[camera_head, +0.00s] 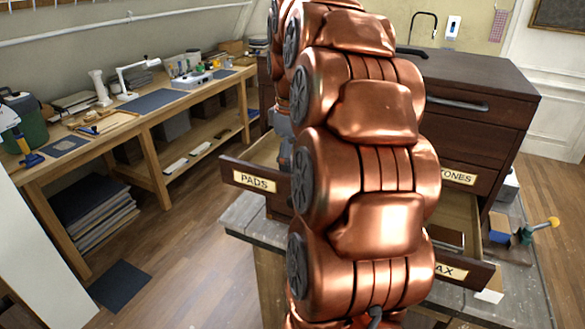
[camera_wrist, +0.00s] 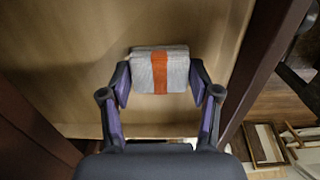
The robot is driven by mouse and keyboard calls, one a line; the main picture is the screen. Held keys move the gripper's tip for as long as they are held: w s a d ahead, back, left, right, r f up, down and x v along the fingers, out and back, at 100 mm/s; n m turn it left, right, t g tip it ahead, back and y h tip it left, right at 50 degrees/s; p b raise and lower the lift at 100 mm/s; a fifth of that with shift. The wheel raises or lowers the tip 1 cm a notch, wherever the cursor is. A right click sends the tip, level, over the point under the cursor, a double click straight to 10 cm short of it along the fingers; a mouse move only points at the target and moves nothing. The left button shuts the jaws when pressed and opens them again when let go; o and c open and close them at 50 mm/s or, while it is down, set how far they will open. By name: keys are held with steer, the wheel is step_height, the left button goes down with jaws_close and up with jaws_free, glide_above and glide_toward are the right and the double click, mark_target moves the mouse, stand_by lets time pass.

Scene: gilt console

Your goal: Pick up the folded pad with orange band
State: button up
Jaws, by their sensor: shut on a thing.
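The folded pad (camera_wrist: 176,72) is light grey with an orange band around its middle. In the wrist view it sits between the two fingers of my gripper (camera_wrist: 160,84), which touch its left and right sides. My gripper is shut on it. The pad is over the pale wooden floor of an open drawer (camera_wrist: 75,62); I cannot tell whether it still touches that floor. In the head view the drawer labelled PADS (camera_head: 253,181) stands pulled out, and my copper arm hides the pad and gripper.
A second drawer (camera_head: 448,270), its label partly hidden, is open at right. The dark chest (camera_head: 478,80) stands behind my arm on a grey-topped table (camera_head: 262,230). A long workbench (camera_head: 150,125) runs along the left.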

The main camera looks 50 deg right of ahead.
mark_target(293, 163)
steer(key=shift+c, duration=0.6)
steer(key=shift+r, duration=0.1)
steer(key=shift+w+r+b, duration=0.1)
steer(key=shift+r+b, duration=0.25)
steer(key=shift+r, duration=0.15)
steer(key=shift+r+b, duration=0.7)
steer(key=shift+r, duration=1.2)
step_height(293, 163, up, 5)
steer(key=p, duration=0.4)
steer(key=o, duration=0.3)
steer(key=c, duration=0.5)
